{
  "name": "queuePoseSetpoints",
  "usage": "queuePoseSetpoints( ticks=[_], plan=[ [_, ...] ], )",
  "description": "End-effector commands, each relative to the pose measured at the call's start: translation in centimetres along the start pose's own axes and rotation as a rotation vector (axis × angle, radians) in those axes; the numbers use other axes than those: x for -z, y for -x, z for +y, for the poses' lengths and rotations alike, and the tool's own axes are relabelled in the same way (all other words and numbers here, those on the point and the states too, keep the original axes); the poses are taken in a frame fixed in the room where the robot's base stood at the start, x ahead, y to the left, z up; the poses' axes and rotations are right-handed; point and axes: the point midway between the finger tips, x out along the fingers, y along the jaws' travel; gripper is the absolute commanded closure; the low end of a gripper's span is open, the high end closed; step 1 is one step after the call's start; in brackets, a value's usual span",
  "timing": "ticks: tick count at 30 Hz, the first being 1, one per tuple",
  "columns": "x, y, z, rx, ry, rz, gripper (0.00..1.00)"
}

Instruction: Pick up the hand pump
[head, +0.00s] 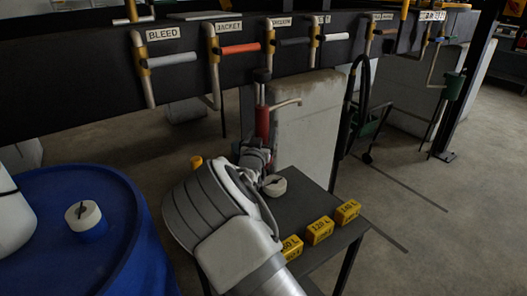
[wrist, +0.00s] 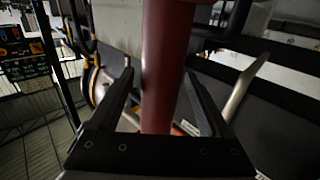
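The hand pump (head: 262,122) is a red upright cylinder with a grey top and a pale spout or handle reaching right. It stands at the back of the small dark table, below the labelled pipe rack. My gripper (head: 257,148) is at its lower part, partly hiding its base. In the wrist view the pump's red barrel (wrist: 163,70) runs between my two fingers (wrist: 160,88). The fingers are spread, with a narrow gap visible on each side of the barrel.
The dark table (head: 300,205) also holds a round pale object (head: 274,186) and several yellow labelled blocks (head: 320,230). A blue drum (head: 75,245) stands at left. A beam with labelled pipes (head: 180,60) crosses above. A concrete block (head: 307,125) is behind; floor at right is open.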

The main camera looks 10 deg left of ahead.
Motion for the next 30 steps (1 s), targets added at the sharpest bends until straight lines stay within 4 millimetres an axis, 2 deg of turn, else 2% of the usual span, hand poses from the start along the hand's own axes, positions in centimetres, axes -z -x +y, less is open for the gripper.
queuePoseSetpoints(
  ticks=[1,12,13,30],
  plan=[
    [0.0,0.01,-0.01,0.0,0.0,0.0,0.3],
    [-0.01,0.03,-0.01,0.0,0.0,0.0,0.97],
    [-0.01,0.03,-0.01,0.0,0.0,0.0,1.0],
    [0.48,-0.01,-0.01,0.0,-0.002,0.005,1.0]
  ],
)
